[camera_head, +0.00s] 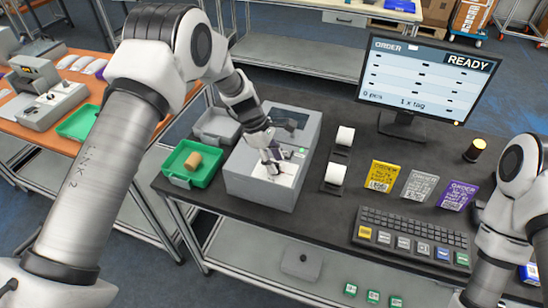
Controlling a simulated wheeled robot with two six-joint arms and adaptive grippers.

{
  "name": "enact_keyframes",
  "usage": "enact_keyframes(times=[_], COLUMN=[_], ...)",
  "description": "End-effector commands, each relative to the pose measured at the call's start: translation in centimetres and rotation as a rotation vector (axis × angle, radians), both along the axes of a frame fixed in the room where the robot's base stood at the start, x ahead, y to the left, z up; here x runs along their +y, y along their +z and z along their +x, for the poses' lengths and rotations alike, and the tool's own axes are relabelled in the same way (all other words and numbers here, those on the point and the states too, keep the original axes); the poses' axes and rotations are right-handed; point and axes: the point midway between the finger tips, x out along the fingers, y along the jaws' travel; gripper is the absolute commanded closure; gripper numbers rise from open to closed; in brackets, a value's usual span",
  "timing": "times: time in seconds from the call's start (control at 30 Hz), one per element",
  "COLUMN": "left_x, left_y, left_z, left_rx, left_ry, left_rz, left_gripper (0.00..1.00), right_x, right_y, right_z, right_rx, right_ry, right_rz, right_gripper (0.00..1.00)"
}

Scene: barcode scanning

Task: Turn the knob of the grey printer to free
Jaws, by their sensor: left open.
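The grey printer (264,196) stands on the dark table in the middle of the view. It is a grey box with a light panel on its top and a small green light. My left gripper (273,172) is over the top panel, pointing down, at or very near its surface. Its fingers are open. The knob is not clearly visible; the gripper covers part of the panel, and I cannot tell whether it touches the knob. My right arm (505,220) is at the right edge, and its gripper is not visible.
Label rolls (336,174), order cards (418,185), a keyboard (405,238) and a monitor (417,85) reading READY are to the right. An orange table (88,92) is at left.

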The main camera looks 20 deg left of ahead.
Motion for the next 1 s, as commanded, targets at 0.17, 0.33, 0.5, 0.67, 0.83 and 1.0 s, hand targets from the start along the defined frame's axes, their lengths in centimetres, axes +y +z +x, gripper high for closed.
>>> enact_keyframes(times=[0.17, 0.33, 0.5, 0.67, 0.83, 1.0], left_x=[0.0, 0.0, 0.0, 0.0, 0.0, 0.0], left_y=[0.0, 0.0, -0.1, -0.2, -0.4, -0.5], left_z=[0.0, -0.1, -0.1, -0.1, -0.1, -0.1], left_rx=[0.000, 0.003, 0.004, 0.004, 0.005, 0.007], left_ry=[0.000, 0.000, -0.002, -0.019, -0.076, -0.178], left_rz=[0.000, -0.001, 0.000, 0.000, 0.000, -0.001], left_gripper=[1.00, 1.00, 1.00, 1.00, 1.00, 1.00], right_x=[0.0, 0.0, 0.0, 0.0, 0.0, 0.0], right_y=[0.0, 0.0, 0.0, -0.2, -0.5, -1.0], right_z=[-0.1, 0.0, 0.0, -0.1, 0.0, -0.1], right_rx=[0.002, 0.001, 0.001, 0.001, 0.001, 0.001], right_ry=[0.000, 0.000, 0.000, 0.000, 0.000, 0.000], right_rz=[0.000, 0.000, 0.000, 0.000, 0.000, 0.000], right_gripper=[0.60, 0.60, 0.60, 0.60, 0.60, 0.60])
